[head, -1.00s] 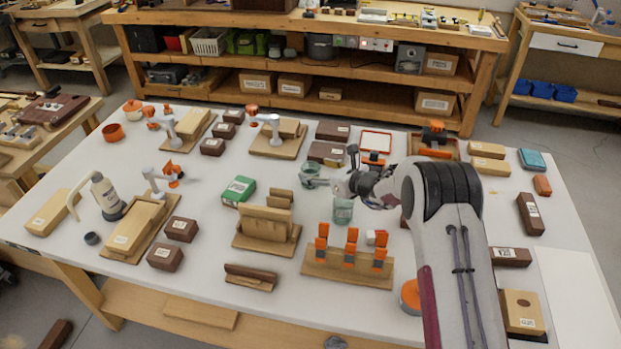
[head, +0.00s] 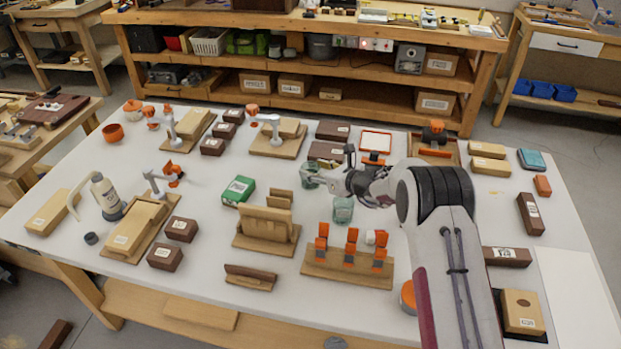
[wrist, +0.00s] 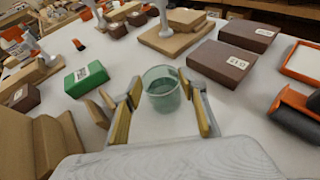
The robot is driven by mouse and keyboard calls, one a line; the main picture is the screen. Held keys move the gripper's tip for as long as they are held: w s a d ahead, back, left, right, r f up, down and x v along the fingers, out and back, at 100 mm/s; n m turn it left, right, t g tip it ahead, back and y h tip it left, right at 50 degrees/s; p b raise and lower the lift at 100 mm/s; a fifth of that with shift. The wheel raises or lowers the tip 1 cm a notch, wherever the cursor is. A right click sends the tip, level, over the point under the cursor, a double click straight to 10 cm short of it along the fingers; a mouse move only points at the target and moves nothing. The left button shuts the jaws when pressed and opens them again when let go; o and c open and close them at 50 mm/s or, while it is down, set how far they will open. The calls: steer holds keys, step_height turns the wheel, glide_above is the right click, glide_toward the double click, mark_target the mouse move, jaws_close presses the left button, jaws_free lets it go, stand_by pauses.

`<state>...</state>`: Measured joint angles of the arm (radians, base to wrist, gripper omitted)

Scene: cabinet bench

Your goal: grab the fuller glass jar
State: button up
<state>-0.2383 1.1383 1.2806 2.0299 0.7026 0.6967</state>
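A clear greenish glass jar (head: 310,175) stands upright on the white table, just left of my gripper (head: 323,181). In the wrist view this jar (wrist: 161,92) sits between and slightly beyond the tips of my open gripper (wrist: 162,108), with gaps on both sides. It seems to hold some greenish contents, but the level is hard to read. A second greenish glass jar (head: 343,211) stands nearer the head camera, below my gripper in the picture. Its upper part is close to my arm, its fill is unclear, and the wrist view does not show it.
A green box (head: 238,190) and a wooden stand (head: 266,228) lie left of the jars. Dark labelled blocks (head: 326,152) lie behind, beside an orange-framed tray (head: 376,141). A wooden rack with orange clips (head: 347,266) stands in front of the second jar.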

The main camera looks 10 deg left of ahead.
mark_target(316, 187)
steer(key=shift+r, duration=0.25)
stand_by(0.4)
step_height(316, 187, up, 9)
steer(key=shift+r, duration=0.2)
stand_by(1.2)
steer(key=shift+r, duration=0.1)
steer(key=shift+d+r, duration=0.1)
stand_by(0.7)
